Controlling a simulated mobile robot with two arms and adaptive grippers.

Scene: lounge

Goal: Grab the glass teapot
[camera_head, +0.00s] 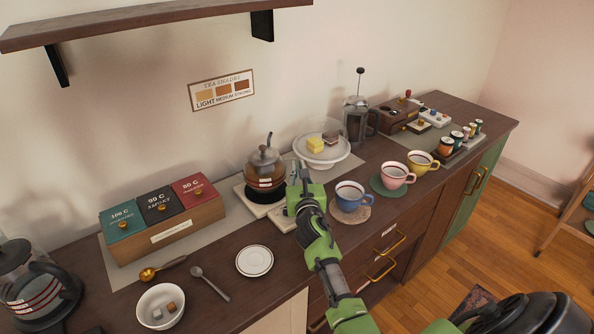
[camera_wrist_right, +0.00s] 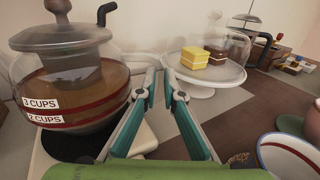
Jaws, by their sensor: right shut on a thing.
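The glass teapot (camera_head: 264,168) holds brown tea and has a grey lid. It sits upright on a pale square stand (camera_head: 262,206) with a dark top. In the right wrist view the teapot (camera_wrist_right: 70,75) fills the left side, with cup marks on its glass. My right gripper (camera_head: 298,172) is at the teapot's right side, its fingers nearly together. In the wrist view the right gripper (camera_wrist_right: 162,80) is shut on the teapot at that side; the part between the fingertips is hard to make out. My left gripper is not in view.
A cake stand (camera_head: 322,158) with a clear dome is just behind the gripper. A blue cup (camera_head: 350,196) is close on the right, with pink (camera_head: 394,174) and yellow (camera_head: 420,163) cups beyond. A tea box (camera_head: 165,222) stands left. A wall shelf (camera_head: 150,22) hangs above.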

